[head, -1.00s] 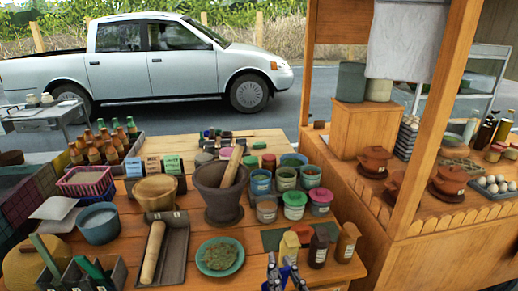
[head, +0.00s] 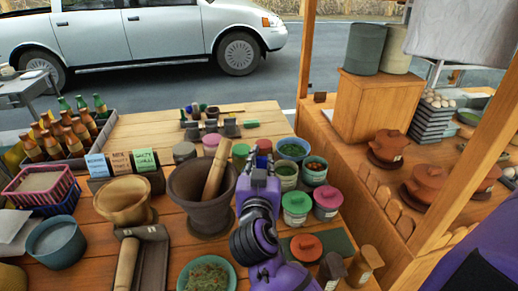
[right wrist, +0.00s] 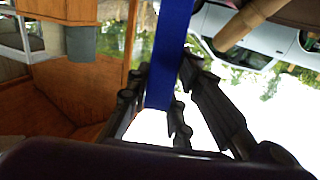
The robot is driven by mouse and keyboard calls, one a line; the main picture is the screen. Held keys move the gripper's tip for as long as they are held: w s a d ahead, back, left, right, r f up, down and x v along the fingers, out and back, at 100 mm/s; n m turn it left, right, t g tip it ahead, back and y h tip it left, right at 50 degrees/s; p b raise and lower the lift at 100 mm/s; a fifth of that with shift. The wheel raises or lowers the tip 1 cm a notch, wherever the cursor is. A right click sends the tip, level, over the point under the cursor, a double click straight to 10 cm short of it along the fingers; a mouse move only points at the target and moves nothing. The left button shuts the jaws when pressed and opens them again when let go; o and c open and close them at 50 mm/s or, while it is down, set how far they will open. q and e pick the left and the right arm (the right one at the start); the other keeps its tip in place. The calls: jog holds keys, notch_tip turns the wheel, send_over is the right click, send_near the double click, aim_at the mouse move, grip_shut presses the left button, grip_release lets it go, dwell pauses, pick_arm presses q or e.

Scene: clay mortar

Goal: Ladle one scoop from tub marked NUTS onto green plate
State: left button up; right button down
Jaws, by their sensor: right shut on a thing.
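The green plate (head: 207,275) lies at the bottom of the head view, with greenish food on it. Open tubs stand right of the mortar, among them a teal one with green contents (head: 291,148) and one with reddish contents (head: 314,170). I cannot read the tub labels, so I cannot tell which is NUTS. My right gripper (head: 262,155) is above the tubs, just right of the pestle, and hides part of them. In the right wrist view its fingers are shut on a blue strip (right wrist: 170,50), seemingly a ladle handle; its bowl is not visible. My left gripper is out of view.
The clay mortar (head: 202,195) with its wooden pestle (head: 216,168) stands close left of my right gripper. Lidded tubs, green (head: 297,203) and pink (head: 327,198), stand to its right. A wooden bowl (head: 125,202) and a bottle crate (head: 75,158) are farther left.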

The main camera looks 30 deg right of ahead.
jog(key=shift+w+d+h, duration=0.3)
jog(key=shift+w, duration=0.25)
jog(key=shift+s+a+f+b, duration=0.1)
jog(key=shift+s+f+b, duration=0.2)
jog(key=shift+f+b, duration=0.4)
notch_tip(320, 180, down, 5)
jog(key=b, duration=0.3)
jog(key=shift+f, duration=0.2)
notch_tip(320, 180, down, 3)
jog(key=shift+w+r+b, duration=0.1)
jog(key=shift+b, duration=0.9)
jog(key=shift+f, duration=0.3)
jog(key=shift+f+b, duration=0.15)
jog(key=shift+b, duration=0.25)
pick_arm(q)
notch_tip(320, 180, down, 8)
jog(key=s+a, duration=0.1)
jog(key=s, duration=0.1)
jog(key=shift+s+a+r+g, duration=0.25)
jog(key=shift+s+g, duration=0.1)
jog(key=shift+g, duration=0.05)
